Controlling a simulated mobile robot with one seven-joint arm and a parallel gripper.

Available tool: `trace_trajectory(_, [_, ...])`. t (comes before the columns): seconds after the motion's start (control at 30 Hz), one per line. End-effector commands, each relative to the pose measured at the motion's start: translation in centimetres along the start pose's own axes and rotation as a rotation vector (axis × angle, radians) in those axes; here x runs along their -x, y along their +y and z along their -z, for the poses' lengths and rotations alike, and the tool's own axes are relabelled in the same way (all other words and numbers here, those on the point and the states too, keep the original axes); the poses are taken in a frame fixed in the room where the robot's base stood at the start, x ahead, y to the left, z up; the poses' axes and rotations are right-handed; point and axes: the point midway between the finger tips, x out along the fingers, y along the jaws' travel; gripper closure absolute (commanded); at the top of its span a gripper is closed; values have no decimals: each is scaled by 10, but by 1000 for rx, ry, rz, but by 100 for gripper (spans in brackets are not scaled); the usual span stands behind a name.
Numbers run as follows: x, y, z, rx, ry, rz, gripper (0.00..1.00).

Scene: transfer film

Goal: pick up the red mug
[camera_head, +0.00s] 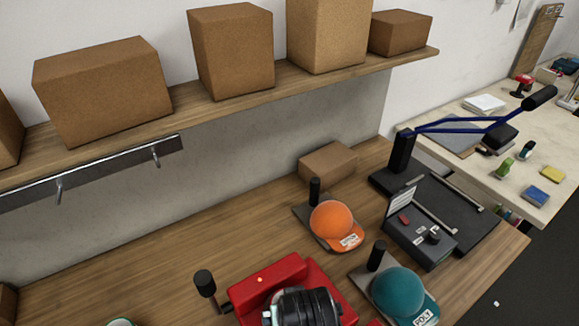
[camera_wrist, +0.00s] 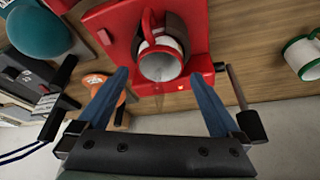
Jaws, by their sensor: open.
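The red mug (camera_wrist: 160,64) shows in the wrist view, with a white inside and a red handle. Its open mouth faces the camera, and it sits in a red press (camera_wrist: 199,22) with dark grey material behind it. My gripper (camera_wrist: 158,73) is open, with its two blue fingers apart on the left and right of the mug's mouth. The fingertips appear short of the mug, and nothing is held. In the head view, the red press (camera_head: 262,281) is at the bottom centre. My dark arm end covers part of it, and I cannot make out the mug there.
A white mug with a green rim (camera_wrist: 303,57) stands to the right in the wrist view. The press's black-knobbed lever (camera_head: 205,284) sticks up at its left. An orange cap (camera_head: 334,222), a teal cap (camera_head: 398,290) and a flat press (camera_head: 424,235) stand right. A shelf (camera_head: 286,95) with boxes hangs above.

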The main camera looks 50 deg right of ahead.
Motion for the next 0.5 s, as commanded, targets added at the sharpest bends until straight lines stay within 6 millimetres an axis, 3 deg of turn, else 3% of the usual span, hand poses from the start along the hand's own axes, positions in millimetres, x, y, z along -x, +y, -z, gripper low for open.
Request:
trace_trajectory(0.1, [-16,0,1,1,-2,1,0])
trace_trajectory(0.5, [-46,1,4,1,-2,1,0])
